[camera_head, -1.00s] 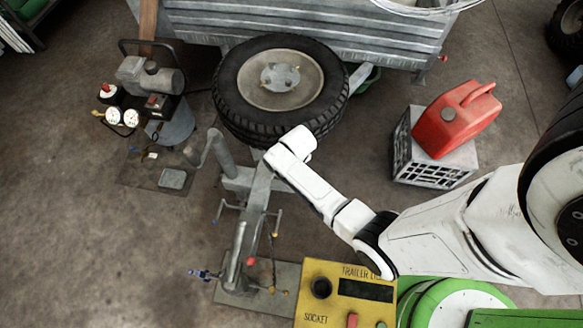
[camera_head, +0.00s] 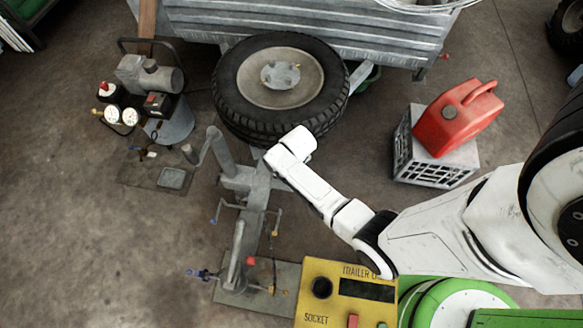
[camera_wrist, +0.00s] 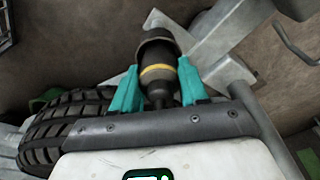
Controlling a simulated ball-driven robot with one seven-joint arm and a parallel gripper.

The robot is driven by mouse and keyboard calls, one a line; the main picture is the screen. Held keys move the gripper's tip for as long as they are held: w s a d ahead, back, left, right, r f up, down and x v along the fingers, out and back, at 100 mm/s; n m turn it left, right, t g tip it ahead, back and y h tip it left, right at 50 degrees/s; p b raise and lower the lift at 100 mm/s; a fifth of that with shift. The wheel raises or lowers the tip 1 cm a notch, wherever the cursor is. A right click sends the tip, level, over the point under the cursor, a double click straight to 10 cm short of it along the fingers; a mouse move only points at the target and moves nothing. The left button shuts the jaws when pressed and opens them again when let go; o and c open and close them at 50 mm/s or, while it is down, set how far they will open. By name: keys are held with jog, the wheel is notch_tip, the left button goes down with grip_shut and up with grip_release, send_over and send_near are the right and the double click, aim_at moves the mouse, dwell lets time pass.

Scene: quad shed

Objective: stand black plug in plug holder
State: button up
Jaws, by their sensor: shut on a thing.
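In the wrist view the black plug (camera_wrist: 157,50), a dark cylinder with a yellow band, is held between the teal fingers of my gripper (camera_wrist: 160,82). The fingers are shut on its sides. The plug's wide dark end points away from the gripper, toward the grey metal drawbar. In the head view my white arm reaches over the trailer drawbar (camera_head: 258,200), and its wrist end hides the gripper and plug. I cannot pick out the plug holder for certain in either view.
A spare tyre (camera_head: 232,88) lies by the trailer (camera_head: 300,28). A compressor (camera_head: 165,105) stands left, and a red fuel can (camera_head: 455,125) rests on a grey crate (camera_head: 425,170) at right. A yellow tester box (camera_head: 335,308) is at the front. Concrete floor at lower left is clear.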

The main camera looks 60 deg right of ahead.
jog(key=shift+f, duration=0.15)
jog(key=o, duration=1.2)
jog(key=shift+o, duration=0.2)
jog(key=o, duration=0.4)
jog(key=shift+r+p, duration=4.35)
jog(key=shift+r, duration=0.2)
